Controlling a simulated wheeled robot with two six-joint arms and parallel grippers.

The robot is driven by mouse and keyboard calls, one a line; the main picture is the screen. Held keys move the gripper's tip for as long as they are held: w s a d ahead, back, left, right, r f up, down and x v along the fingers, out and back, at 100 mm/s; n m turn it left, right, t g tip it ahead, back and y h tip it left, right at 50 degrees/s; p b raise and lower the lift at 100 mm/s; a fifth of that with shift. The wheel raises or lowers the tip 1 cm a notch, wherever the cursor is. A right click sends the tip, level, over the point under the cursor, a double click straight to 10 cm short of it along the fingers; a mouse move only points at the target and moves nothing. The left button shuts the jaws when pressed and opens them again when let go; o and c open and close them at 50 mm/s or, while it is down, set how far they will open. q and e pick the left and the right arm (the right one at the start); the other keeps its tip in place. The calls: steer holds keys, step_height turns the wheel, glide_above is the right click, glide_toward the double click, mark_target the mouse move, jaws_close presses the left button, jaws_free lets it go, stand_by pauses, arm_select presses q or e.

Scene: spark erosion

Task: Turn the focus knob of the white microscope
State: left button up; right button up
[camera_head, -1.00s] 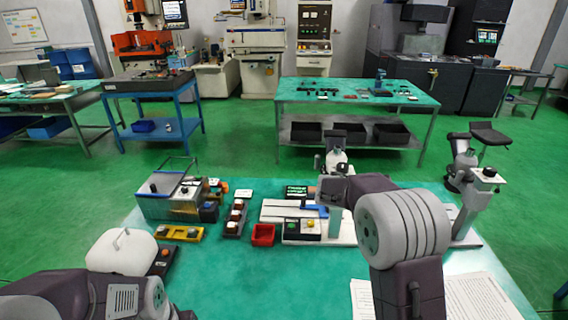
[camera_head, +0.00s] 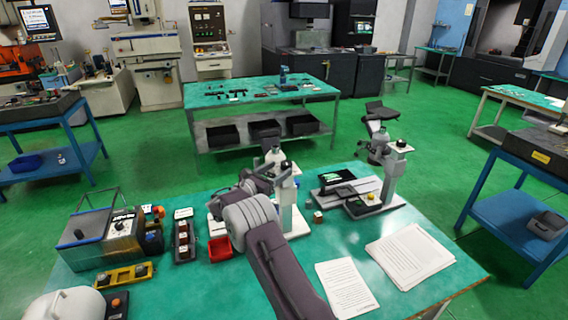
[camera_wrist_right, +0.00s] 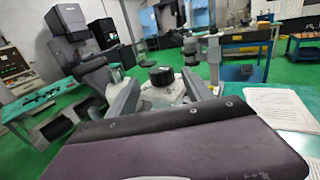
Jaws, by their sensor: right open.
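The white microscope stands near the back of the green table; its pale column (camera_head: 287,217) and the head show in the head view, while my right arm hides most of its base. A black knob (camera_wrist_right: 161,76) sits on a pale housing in the right wrist view. My right gripper (camera_wrist_right: 160,90) is open, with a grey finger on each side of the knob; I cannot tell whether they touch it. In the head view the right gripper (camera_head: 275,176) is at the column, partly hidden by my arm. My left gripper is out of view.
A second, greyer microscope (camera_head: 391,180) with a dark stage stands to the right. Printed sheets (camera_head: 408,258) lie at the front right. A red bin (camera_head: 220,248), a button strip (camera_head: 184,240) and a grey control box (camera_head: 105,238) are on the left.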

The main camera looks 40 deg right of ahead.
mark_target(286, 167)
steer(key=p+x, duration=0.1)
steer(key=x, duration=0.4)
steer(key=shift+s, duration=0.1)
steer(key=shift+a, duration=0.15)
steer(key=shift+c, duration=0.9)
jaws_close()
steer(key=shift+f+n+t+b, duration=0.2)
steer(key=shift+n+t+b, duration=0.3)
steer(key=shift+t+b, duration=0.35)
steer(key=n+t+y+b, duration=0.2)
steer(key=n+t+b, duration=0.1)
steer(key=b, duration=0.5)
steer(key=n+t+y+b, duration=0.3)
steer(key=t+b, duration=0.1)
steer(key=b, duration=0.4)
steer(key=shift+f+t+y, duration=0.1)
steer(key=shift+t+y, duration=0.2)
steer(key=shift+t, duration=0.05)
steer(key=shift+r+b, duration=0.25)
steer(key=shift+b, duration=0.25)
steer(key=shift+r, duration=0.1)
